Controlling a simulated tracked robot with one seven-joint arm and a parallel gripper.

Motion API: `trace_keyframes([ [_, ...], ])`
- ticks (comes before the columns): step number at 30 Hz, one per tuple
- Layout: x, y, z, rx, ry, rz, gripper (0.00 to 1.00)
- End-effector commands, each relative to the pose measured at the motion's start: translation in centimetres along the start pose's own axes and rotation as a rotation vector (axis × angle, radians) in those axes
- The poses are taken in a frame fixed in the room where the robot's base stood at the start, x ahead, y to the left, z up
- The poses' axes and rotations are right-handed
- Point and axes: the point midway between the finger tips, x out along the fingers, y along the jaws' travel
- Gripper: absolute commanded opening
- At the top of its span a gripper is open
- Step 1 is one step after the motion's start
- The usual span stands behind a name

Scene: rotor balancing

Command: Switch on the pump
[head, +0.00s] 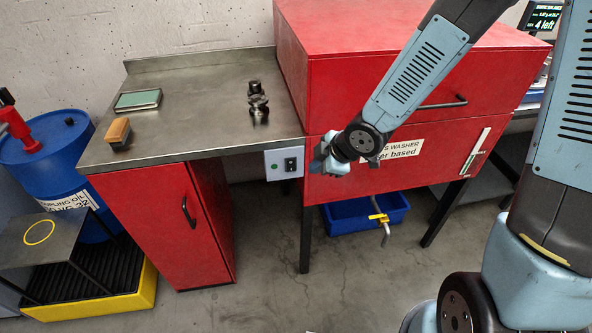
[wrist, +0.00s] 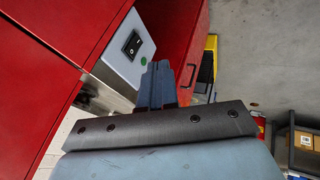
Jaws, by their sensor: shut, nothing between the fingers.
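A light grey switch box (head: 270,173) is fixed at the front right end of the steel bench, beside the red washer. It carries a black rocker switch (head: 290,164) and a small green round spot. In the wrist view the box (wrist: 118,63) shows its rocker (wrist: 132,43) and the green spot (wrist: 143,60) clearly. I cannot tell whether the green spot is lit. My gripper (head: 317,162) is shut and empty, just right of the box in the head view. In the wrist view its fingers (wrist: 158,75) point up beside the box, apparently apart from the rocker.
The red parts washer (head: 345,75) stands right of the box, with a blue tub (head: 345,217) beneath. The steel bench (head: 195,105) holds a metal part (head: 258,103), a brush (head: 118,133) and a green-topped tin (head: 138,99). A red cabinet (head: 160,218) stands below.

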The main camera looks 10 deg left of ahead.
Motion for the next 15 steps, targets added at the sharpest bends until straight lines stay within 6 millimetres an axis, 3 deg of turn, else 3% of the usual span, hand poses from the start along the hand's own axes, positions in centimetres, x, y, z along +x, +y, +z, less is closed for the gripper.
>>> trace_keyframes([
  [15,2.8,-0.3,-0.4,-0.011,0.012,-0.007,0.0],
])
